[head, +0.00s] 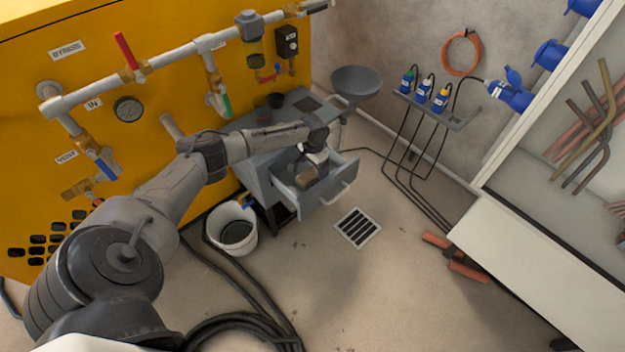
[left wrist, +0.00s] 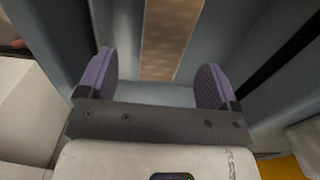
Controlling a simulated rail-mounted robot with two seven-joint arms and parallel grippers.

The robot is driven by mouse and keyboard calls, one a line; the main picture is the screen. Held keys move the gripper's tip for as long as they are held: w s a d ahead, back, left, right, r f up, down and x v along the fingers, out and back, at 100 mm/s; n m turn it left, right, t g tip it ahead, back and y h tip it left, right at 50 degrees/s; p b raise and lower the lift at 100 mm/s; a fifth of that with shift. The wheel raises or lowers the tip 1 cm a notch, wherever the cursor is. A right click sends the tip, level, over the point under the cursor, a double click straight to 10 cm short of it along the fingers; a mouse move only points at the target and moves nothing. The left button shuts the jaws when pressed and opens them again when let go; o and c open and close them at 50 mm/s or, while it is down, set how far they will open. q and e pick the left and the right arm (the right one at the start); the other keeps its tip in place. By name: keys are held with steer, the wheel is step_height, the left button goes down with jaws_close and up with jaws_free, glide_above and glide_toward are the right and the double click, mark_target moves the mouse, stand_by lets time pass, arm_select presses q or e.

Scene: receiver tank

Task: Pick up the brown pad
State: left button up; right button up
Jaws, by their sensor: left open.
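The brown pad (head: 307,177) lies in the open grey drawer (head: 318,205) of the small grey cabinet. In the left wrist view the brown pad (left wrist: 168,38) shows as a long strip on the drawer floor, beyond and between my fingers. My left gripper (head: 313,160) reaches into the drawer from above, close to the pad. In the left wrist view my left gripper (left wrist: 154,82) has its two purple finger pads wide apart, with nothing between their tips. Part of the pad is hidden by the gripper in the head view. My right gripper is not in view.
The drawer walls stand close around my left gripper. A white bucket (head: 232,228) stands left of the cabinet. A grey funnel (head: 357,80) is behind the drawer. A floor drain (head: 358,228) lies to the right, with mostly clear floor around it.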

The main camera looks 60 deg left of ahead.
mark_target(312, 172)
arm_select(q)
steer(key=shift+a+f+b, duration=0.15)
steer(key=shift+f+b, duration=1.1)
steer(key=shift+f, duration=0.1)
steer(key=shift+a+f+b, duration=0.1)
steer(key=shift+f+b, duration=1.15)
steer(key=shift+f, duration=0.05)
steer(key=shift+r, duration=0.1)
steer(key=c, duration=1)
steer(key=shift+c, duration=0.3)
